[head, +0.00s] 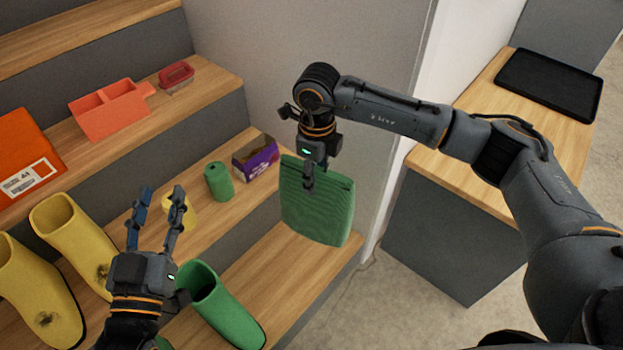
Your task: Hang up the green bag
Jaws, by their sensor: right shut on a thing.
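The green bag (318,213) is a flat, ribbed bag hanging upright in front of the grey wall, above the lower wooden step. My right gripper (308,186) is shut on the top edge of the green bag near its left part and holds it up. The gripper's fingers hide a small part of that edge. My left gripper (156,200) is open and empty at the lower left, with its two fingers pointing up over the steps. I cannot make out a hook in this view.
Wooden steps hold yellow boots (75,240), a green boot (222,308), a green cylinder (218,182), a purple box (255,158), an orange divided tray (112,110), a red container (176,77) and an orange box (24,155). A black tray (548,84) lies on the right counter.

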